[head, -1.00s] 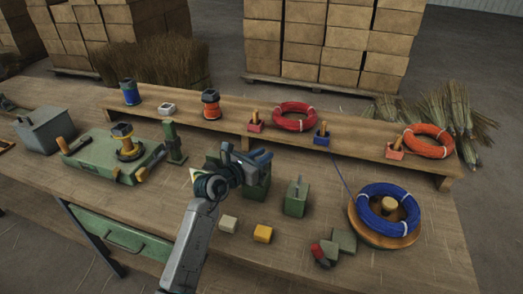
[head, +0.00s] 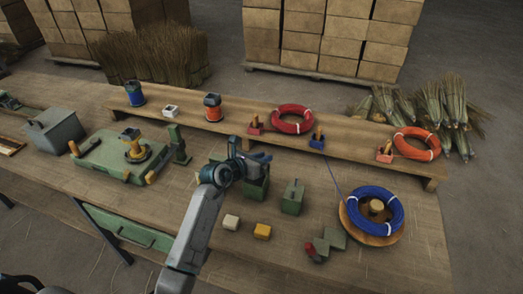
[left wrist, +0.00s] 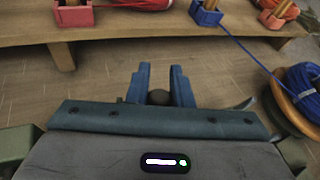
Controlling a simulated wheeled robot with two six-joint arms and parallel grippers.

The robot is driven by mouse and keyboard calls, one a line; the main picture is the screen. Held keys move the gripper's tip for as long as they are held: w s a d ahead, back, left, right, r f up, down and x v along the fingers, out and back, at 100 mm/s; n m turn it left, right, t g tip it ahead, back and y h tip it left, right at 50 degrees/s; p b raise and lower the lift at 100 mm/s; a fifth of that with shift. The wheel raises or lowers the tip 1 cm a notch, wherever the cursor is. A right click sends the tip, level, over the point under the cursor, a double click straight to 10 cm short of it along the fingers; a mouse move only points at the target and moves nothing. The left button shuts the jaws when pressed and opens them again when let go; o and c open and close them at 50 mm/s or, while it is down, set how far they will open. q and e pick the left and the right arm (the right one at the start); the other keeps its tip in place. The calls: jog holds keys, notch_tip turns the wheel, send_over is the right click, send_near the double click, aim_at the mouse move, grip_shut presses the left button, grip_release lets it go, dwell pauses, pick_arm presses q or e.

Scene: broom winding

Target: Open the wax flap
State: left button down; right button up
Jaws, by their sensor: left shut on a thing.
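My left gripper (head: 258,160) is over a small green box (head: 257,188) in the middle of the table. It also shows in the left wrist view (left wrist: 158,80), with its two blue fingers shut on a small dark round knob (left wrist: 158,97). My gripper and wrist cover most of the top of the green box, so I cannot tell how its flap stands. A second green box with an upright grey handle (head: 292,197) stands just to the right, apart from the gripper. My right gripper is out of view.
A cream block (head: 231,222) and a yellow block (head: 262,232) lie in front. A blue coil (head: 375,210) sits on a round wooden stand at right. A raised shelf (head: 340,150) with coils and spools runs behind.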

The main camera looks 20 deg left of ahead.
pick_arm(q)
jog(key=shift+w+f+n+g+y+p, duration=0.3)
jog(key=shift+w+n+g+p, duration=0.2)
jog(key=shift+g+p, duration=1.25)
jog(key=shift+w+f+n+g+y+p, duration=0.25)
jog(key=shift+w+n+g+p, duration=0.45)
jog(key=shift+g, duration=1.8)
jog(key=shift+w+f+n+g+y+p, duration=0.2)
jog(key=shift+f+n+g+y+p, duration=0.1)
jog(key=shift+g+p, duration=1.5)
jog(key=shift+g+b, duration=0.4)
jog(key=shift+g, duration=0.05)
jog(key=c, duration=1.3)
grip_release()
jog(key=shift+d, duration=0.1)
